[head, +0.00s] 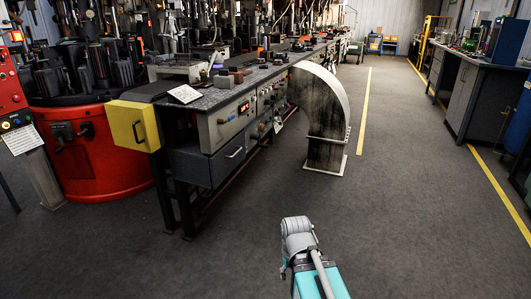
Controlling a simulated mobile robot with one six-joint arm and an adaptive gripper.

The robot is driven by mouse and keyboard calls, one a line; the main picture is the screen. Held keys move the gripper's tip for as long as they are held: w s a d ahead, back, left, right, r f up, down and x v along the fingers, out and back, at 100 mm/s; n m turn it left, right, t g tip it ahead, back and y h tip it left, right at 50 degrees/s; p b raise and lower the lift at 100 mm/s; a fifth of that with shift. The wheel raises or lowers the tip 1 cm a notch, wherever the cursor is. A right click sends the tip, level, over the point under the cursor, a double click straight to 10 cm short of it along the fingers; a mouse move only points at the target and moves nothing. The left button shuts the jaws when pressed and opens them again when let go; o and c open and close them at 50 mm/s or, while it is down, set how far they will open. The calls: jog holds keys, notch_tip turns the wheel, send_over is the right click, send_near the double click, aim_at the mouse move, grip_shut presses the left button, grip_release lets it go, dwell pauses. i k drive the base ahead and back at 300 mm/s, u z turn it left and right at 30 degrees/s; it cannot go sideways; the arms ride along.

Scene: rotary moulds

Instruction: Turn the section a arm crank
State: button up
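I cannot pick out a part that is clearly the section a arm crank. A long workbench with grey control panels (232,122) runs from the left middle towards the back, with knobs and a lit red display on its front. A red round machine (105,160) stands at the far left, with dark upright moulds on top and a small dark fitting (72,132) on its side. My teal and grey arm shows at the bottom centre, over open floor and apart from the bench. My gripper is not visible.
A curved grey duct (325,125) stands on the floor beside the bench. Dark cabinets (462,90) line the right. The grey floor (395,190) between is clear.

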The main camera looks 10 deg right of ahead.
aim_at(258, 137)
jog(key=k, duration=1)
jog(key=z, duration=0.15)
jog(key=i, duration=0.6)
jog(key=z, duration=0.35)
jog(key=i, duration=1.8)
jog(key=u, duration=0.7)
